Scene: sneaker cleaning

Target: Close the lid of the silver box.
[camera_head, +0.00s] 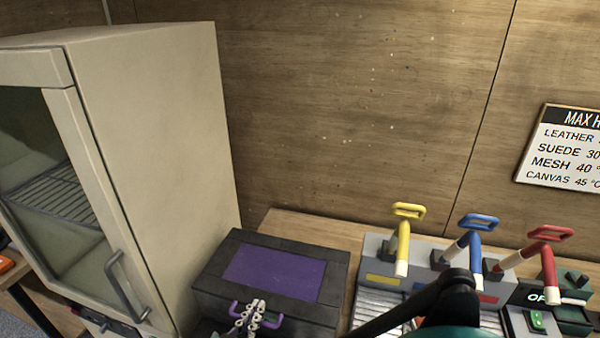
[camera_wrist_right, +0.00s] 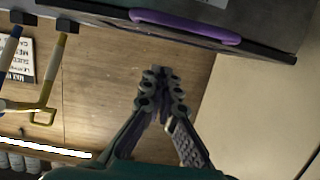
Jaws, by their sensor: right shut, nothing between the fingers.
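A dark grey box (camera_head: 215,279) with a purple panel on top stands right of the beige cabinet in the head view. No clearly silver box shows. Its top looks flat, with the lid apparently down. A purple handle (camera_head: 275,322) is on its front side. In the right wrist view, the handle (camera_wrist_right: 185,24) and the dark box edge (camera_wrist_right: 285,38) lie along the top. My right gripper (camera_head: 251,310) is in front of the handle, partly covering it. In the wrist view, its fingertips (camera_wrist_right: 164,76) are together and empty, apart from the handle in the picture. My left gripper is out of view.
The beige cabinet (camera_head: 155,120) with a glass door closes off the left side. A grey unit with yellow (camera_head: 404,240), blue (camera_head: 474,245) and red (camera_head: 535,250) levers stands right of the box. A wooden wall is behind.

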